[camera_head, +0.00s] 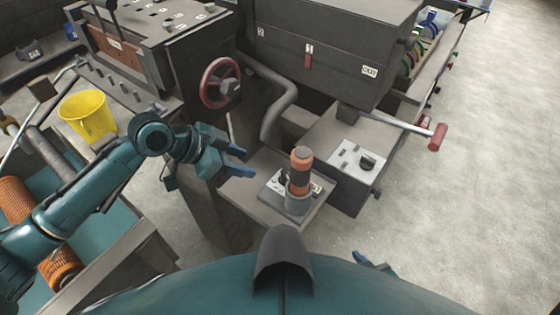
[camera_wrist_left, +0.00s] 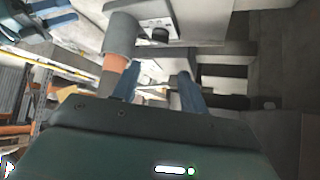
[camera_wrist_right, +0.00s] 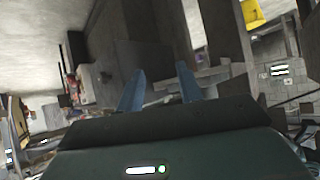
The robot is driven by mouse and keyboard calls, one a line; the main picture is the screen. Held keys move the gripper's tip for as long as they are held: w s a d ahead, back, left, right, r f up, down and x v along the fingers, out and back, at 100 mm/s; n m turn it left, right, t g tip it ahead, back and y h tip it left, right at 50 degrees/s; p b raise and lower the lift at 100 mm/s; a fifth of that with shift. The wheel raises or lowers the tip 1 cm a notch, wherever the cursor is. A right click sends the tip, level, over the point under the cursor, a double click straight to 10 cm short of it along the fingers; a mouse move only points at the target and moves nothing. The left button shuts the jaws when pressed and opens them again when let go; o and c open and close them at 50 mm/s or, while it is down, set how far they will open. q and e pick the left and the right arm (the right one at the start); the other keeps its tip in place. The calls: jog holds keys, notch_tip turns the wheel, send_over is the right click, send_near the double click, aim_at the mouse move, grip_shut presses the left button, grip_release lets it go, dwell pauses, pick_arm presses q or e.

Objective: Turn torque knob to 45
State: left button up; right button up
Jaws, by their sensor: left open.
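Two dark knobs show in the head view, and I cannot tell which is the torque knob. One small knob (camera_head: 283,178) is on a pale panel beside the orange-and-dark tube (camera_head: 301,160). The other knob (camera_head: 368,161) is on a white plate on the grey box to the right. A black knob (camera_wrist_left: 160,35) also shows in the left wrist view, beside a grey holder. No knob reading is legible. My left gripper (camera_head: 244,163) is open and empty, left of the tube and apart from it. My right gripper (camera_head: 374,265) is mostly hidden at the bottom; its fingers are apart and empty in the right wrist view (camera_wrist_right: 160,70).
The tube stands upright in a grey holder (camera_head: 298,203) on a small platform. A red handwheel (camera_head: 220,83) is behind my left gripper. A red-handled lever (camera_head: 437,137) sticks out at right. A yellow bucket (camera_head: 87,115) is at left. Open floor lies at right.

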aim_at(284, 175)
pick_arm(q)
jog(key=x, duration=1.1)
jog(key=shift+d+f+p, duration=0.2)
jog(key=shift+d+p, duration=0.1)
jog(key=shift+p, duration=0.05)
jog(key=shift+w+d+f, duration=0.1)
jog(key=shift+d+f, duration=0.05)
jog(key=shift+f, duration=0.1)
jog(key=shift+d+f, duration=0.1)
jog(key=shift+f, duration=0.05)
pick_arm(e)
jog(key=shift+s, duration=0.1)
